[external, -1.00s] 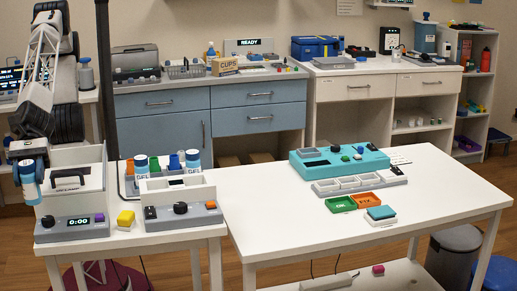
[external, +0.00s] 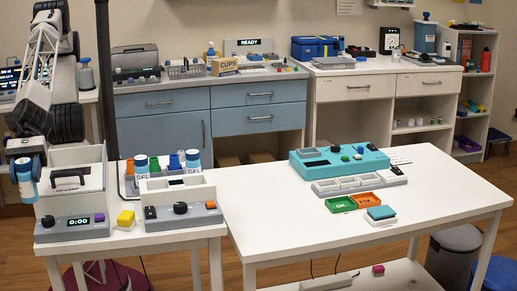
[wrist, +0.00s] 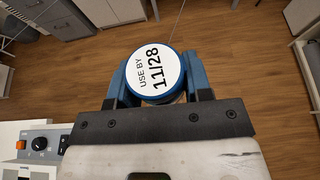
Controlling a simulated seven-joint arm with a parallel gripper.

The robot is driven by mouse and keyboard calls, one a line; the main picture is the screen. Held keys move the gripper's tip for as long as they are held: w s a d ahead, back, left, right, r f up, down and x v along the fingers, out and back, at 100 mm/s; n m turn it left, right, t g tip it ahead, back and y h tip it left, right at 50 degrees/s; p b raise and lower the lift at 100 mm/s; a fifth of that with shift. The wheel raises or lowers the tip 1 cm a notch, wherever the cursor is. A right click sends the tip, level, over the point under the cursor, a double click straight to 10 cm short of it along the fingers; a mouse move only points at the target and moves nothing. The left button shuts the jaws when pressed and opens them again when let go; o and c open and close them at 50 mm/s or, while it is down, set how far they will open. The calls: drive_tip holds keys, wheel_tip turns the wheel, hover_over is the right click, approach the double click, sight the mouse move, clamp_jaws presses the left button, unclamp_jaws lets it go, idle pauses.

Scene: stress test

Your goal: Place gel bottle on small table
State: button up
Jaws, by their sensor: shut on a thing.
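My gripper (external: 26,164) is at the far left of the external view, beside the small white table (external: 130,245). It is shut on a gel bottle (external: 28,184), which hangs upright with a blue top and white label. In the wrist view the bottle's round lid (wrist: 157,72) reads "USE BY 11/28" between my two blue fingers. Wood floor shows below and around the held bottle.
The small table is crowded: a white box device with a timer (external: 75,205), a grey control box (external: 180,212) and a yellow block (external: 126,219). A large white table (external: 300,240) stands to the right, with a teal device (external: 338,163) and wide clear areas.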

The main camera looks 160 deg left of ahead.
sight(23, 161)
wheel_tip(23, 161, up, 4)
drive_tip(key=shift+r, duration=0.25)
drive_tip(key=s+a+r+n+g+y, duration=0.1)
drive_tip(key=s+a+n+g+y, duration=0.2)
drive_tip(key=a, duration=1)
drive_tip(key=s+a+n+y, duration=0.4)
drive_tip(key=a, duration=0.9)
drive_tip(key=s+a+r+n+g+y, duration=0.1)
drive_tip(key=s+a+n+g+y, duration=0.2)
drive_tip(key=a, duration=1)
drive_tip(key=s+a+f+n+g+y, duration=0.15)
drive_tip(key=s+a+n+g, duration=0.35)
drive_tip(key=s+a, duration=0.9)
drive_tip(key=s+a+f+n+g+y, duration=0.15)
drive_tip(key=s+a+n+g, duration=0.4)
drive_tip(key=s+a, duration=0.9)
drive_tip(key=s+d+f, duration=0.2)
drive_tip(key=f, duration=0.8)
drive_tip(key=s+d+f, duration=0.2)
drive_tip(key=f, duration=0.8)
drive_tip(key=shift+f, duration=0.3)
drive_tip(key=w+a+f, duration=0.1)
drive_tip(key=w+a, duration=0.8)
drive_tip(key=a, duration=0.4)
drive_tip(key=shift+f, duration=0.2)
